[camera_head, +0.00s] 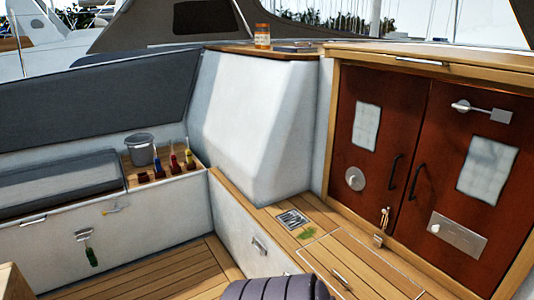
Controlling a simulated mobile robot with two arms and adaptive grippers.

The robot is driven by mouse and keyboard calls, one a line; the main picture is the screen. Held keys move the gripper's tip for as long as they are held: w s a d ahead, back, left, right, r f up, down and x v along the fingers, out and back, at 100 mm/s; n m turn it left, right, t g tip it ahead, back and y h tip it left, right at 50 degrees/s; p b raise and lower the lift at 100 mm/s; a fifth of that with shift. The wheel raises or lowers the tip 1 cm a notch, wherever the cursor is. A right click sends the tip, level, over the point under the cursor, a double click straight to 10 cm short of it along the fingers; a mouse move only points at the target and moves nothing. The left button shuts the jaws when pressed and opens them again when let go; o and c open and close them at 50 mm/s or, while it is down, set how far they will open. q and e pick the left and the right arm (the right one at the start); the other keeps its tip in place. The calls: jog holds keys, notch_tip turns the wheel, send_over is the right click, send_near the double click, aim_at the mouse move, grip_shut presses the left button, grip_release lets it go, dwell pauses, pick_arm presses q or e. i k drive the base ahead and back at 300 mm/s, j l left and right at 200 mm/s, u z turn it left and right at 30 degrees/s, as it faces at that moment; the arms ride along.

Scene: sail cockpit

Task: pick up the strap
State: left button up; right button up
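I cannot make out a strap for certain. A small green item (90,256) hangs below a metal fitting on the front wall of the left bench; it is too small to tell whether it is a strap. A flat green patch (307,233) lies on the wooden ledge beside a metal grate (292,219). Neither of my grippers shows in the head view.
Red-brown cabinet doors (410,170) with black handles stand at the right. A grey bucket (140,150) and several coloured-handled tools stand at the bench's end. An orange jar (262,37) is on the upper shelf. A dark ribbed object (275,289) shows at the bottom edge. The wooden floor (165,275) looks clear.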

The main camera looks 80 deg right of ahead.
aim_at(188, 152)
jog(key=z, duration=2.1)
jog(key=u, duration=0.5)
jog(key=i+u, duration=0.1)
jog(key=u, duration=0.4)
jog(key=i+u, duration=0.1)
jog(key=u, duration=0.35)
jog(key=l+u, duration=0.1)
jog(key=u, duration=0.4)
jog(key=l+u, duration=0.1)
jog(key=u, duration=0.4)
jog(key=i+l+u, duration=0.15)
jog(key=l+u, duration=0.3)
jog(key=i+l+u, duration=0.1)
jog(key=l+u, duration=0.2)
jog(key=u, duration=0.2)
jog(key=l, duration=3.2)
jog(key=l+z, duration=0.45)
jog(key=i+l+z, duration=0.15)
jog(key=z, duration=0.3)
jog(key=l+z, duration=0.1)
jog(key=z, duration=0.8)
jog(key=i+l+z, duration=0.1)
jog(key=z, duration=0.35)
jog(key=i+z, duration=0.1)
jog(key=z, duration=0.75)
jog(key=i, duration=0.05)
